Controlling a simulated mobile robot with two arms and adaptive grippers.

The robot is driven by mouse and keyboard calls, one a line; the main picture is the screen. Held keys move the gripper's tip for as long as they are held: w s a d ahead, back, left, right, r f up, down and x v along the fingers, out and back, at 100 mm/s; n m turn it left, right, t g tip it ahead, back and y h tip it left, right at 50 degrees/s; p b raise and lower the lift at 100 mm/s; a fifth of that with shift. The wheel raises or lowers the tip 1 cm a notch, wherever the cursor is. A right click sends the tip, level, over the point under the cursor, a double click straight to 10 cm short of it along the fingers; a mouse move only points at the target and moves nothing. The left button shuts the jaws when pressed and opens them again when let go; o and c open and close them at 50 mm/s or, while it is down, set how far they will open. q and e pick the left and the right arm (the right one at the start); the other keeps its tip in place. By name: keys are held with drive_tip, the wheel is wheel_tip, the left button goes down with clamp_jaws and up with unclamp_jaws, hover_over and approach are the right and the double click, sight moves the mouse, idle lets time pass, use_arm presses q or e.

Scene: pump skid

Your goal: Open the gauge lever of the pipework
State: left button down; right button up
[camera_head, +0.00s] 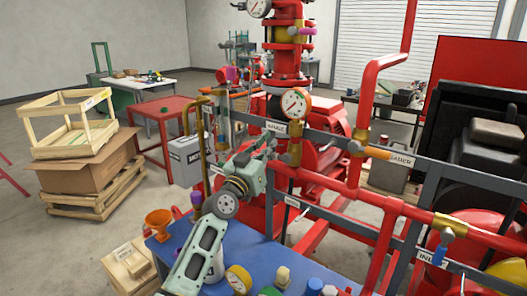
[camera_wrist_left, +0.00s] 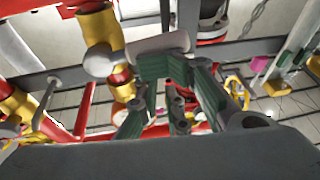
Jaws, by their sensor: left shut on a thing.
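The round white gauge (camera_head: 295,102) stands on the red pipework, with the GAUGE label (camera_head: 277,127) on the grey rail beside it. A brass valve (camera_head: 295,146) sits below the gauge; a brass valve body also shows in the left wrist view (camera_wrist_left: 98,42). My left gripper (camera_head: 268,147), greenish, reaches in from the lower left to just left of this valve. In the left wrist view its fingers (camera_wrist_left: 178,78) close at the pale lever (camera_wrist_left: 155,43), which sticks out sideways from the brass body. In the head view the gripper hides the lever. My right gripper is not in view.
The grey rail (camera_head: 340,150) and red pipes run close to my left gripper. An orange-handled valve (camera_head: 375,152) and a blue-handled valve (camera_head: 440,250) lie to the right. A blue table (camera_head: 240,255) with bottles and a small gauge stands below my arm. Wooden crates stand left.

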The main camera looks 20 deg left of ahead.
use_arm(q)
drive_tip(key=f, duration=0.1)
drive_tip(key=f+b, duration=0.2)
drive_tip(key=shift+w+f, duration=0.25)
drive_tip(key=shift+f, duration=0.15)
drive_tip(key=shift+s+d+f+b, duration=0.7)
drive_tip(key=shift+d+f+b, duration=0.75)
drive_tip(key=shift+f, duration=0.95)
drive_tip(key=a+p+v, duration=0.1)
drive_tip(key=v, duration=0.7)
drive_tip(key=shift+s+a, duration=0.2)
